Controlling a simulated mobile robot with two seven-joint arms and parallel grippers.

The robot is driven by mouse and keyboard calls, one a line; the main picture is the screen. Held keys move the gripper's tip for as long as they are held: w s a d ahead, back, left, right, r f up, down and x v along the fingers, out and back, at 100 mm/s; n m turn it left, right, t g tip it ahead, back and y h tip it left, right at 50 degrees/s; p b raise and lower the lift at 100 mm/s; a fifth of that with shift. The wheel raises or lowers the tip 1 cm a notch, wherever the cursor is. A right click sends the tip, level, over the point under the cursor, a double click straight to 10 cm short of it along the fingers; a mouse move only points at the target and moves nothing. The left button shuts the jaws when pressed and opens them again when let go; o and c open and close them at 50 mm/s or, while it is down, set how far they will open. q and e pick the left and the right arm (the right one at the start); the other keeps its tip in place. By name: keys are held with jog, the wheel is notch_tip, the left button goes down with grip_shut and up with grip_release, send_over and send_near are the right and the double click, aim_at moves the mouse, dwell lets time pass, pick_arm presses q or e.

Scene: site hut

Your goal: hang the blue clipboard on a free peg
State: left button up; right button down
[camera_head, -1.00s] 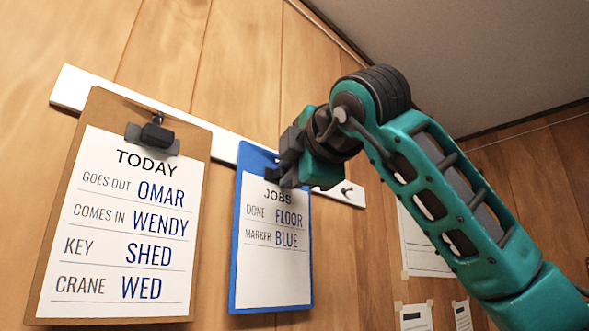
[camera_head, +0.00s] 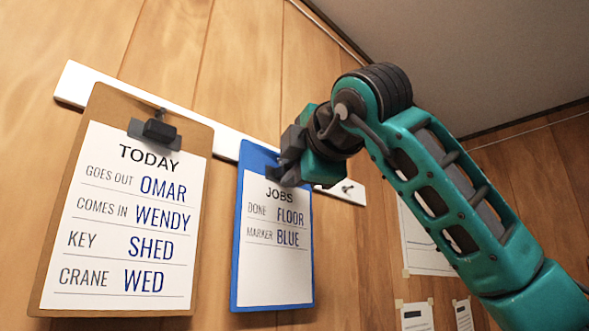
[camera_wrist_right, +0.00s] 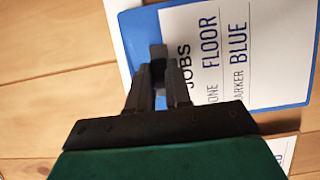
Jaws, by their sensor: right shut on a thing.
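The blue clipboard (camera_head: 240,215) hangs upright in front of the white peg rail (camera_head: 226,145), right of the brown clipboard. Its sheet is headed JOBS. My right gripper (camera_head: 284,163) is shut at its top edge, on the clip area. In the right wrist view the fingers (camera_wrist_right: 159,75) close on the dark clip of the blue clipboard (camera_wrist_right: 140,45). Whether a peg passes through the clipboard is hidden by my gripper. A free peg (camera_head: 347,188) shows at the rail's right end. My left gripper is not in view.
A brown clipboard (camera_head: 72,190) headed TODAY hangs on the rail at left, close beside the blue one. Papers (camera_head: 425,240) are fixed to the wooden wall at lower right. The wall below the free peg is clear.

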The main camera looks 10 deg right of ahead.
jog(key=c, duration=1.1)
grip_release()
jog(key=shift+c, duration=0.2)
jog(key=shift+o, duration=0.8)
jog(key=shift+r, duration=0.1)
jog(key=shift+s, duration=0.1)
